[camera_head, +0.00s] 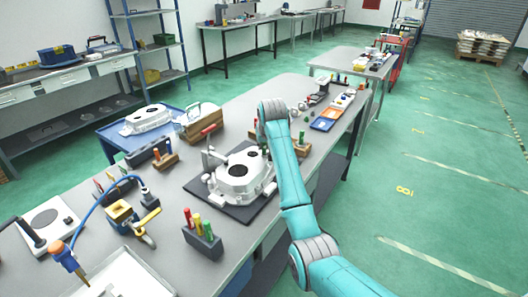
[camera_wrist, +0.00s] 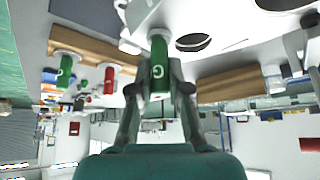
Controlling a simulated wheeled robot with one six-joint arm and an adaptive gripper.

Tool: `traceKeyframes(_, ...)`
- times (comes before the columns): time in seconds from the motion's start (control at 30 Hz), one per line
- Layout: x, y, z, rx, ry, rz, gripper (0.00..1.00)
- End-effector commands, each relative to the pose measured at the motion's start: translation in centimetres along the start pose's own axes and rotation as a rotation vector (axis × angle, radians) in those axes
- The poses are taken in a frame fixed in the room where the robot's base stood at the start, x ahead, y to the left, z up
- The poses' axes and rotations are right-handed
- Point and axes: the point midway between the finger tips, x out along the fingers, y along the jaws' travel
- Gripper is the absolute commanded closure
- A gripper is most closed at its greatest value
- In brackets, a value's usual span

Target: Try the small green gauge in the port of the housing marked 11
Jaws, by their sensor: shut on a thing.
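A pale cast housing (camera_head: 243,172) with round openings sits on a dark plate (camera_head: 232,209) on the bench. I cannot read a number on it. In the wrist view, my gripper (camera_wrist: 158,84) is shut on a green gauge (camera_wrist: 158,60) with a pale letter on its end. The gauge points at the pale housing (camera_wrist: 192,14) at the top of the picture. Its far end meets or lies very close to the casting; I cannot tell whether it is in a port. In the head view my arm hides the gripper and gauge.
Another casting (camera_head: 148,118) stands on a blue cart at the back left. A dark holder (camera_head: 203,242) with coloured handles stands at the front.

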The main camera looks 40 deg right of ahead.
Motion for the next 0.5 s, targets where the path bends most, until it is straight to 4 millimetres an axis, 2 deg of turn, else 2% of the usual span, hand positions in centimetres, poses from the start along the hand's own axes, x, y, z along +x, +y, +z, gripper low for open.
traceKeyframes(0.5,-1.9,0.0,-1.3,0.000,0.002,0.000,1.00)
